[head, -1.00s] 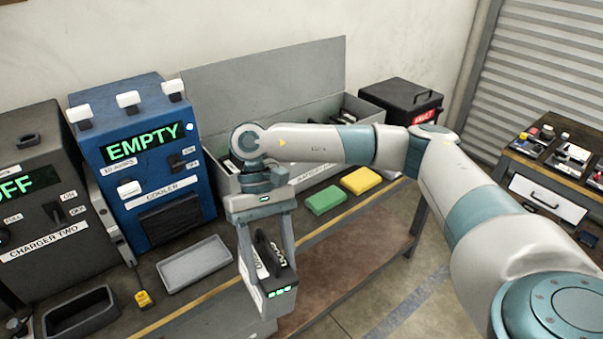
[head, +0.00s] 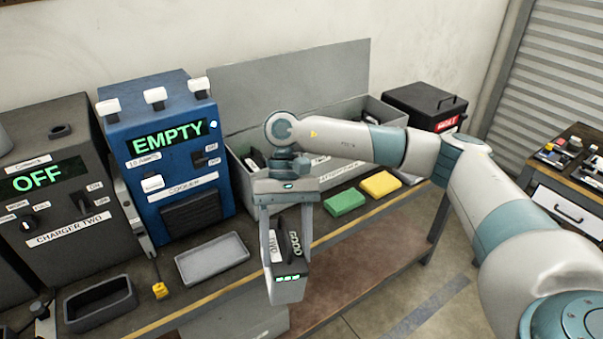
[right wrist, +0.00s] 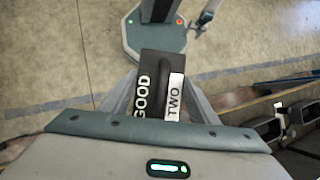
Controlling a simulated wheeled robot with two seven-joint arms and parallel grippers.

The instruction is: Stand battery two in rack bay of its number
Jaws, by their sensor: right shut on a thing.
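My right gripper (head: 287,268) points down in front of the bench edge in the head view. It is shut on a dark battery (head: 289,246) with green lights at its lower end, held in the air. In the right wrist view the battery (right wrist: 158,92) shows the labels "GOOD" and "TWO" between the fingers. A grey open box with a raised lid (head: 239,185) stands at the back of the bench behind my right gripper, with dark items inside. I cannot tell whether it is the rack.
A blue cooler (head: 160,125) reads "EMPTY". Charger two (head: 60,185) reads "OFF". A grey tray (head: 212,258), a dark tray (head: 100,303), a green block (head: 344,202) and a yellow block (head: 380,184) lie on the bench. A black box (head: 425,105) stands at the back right.

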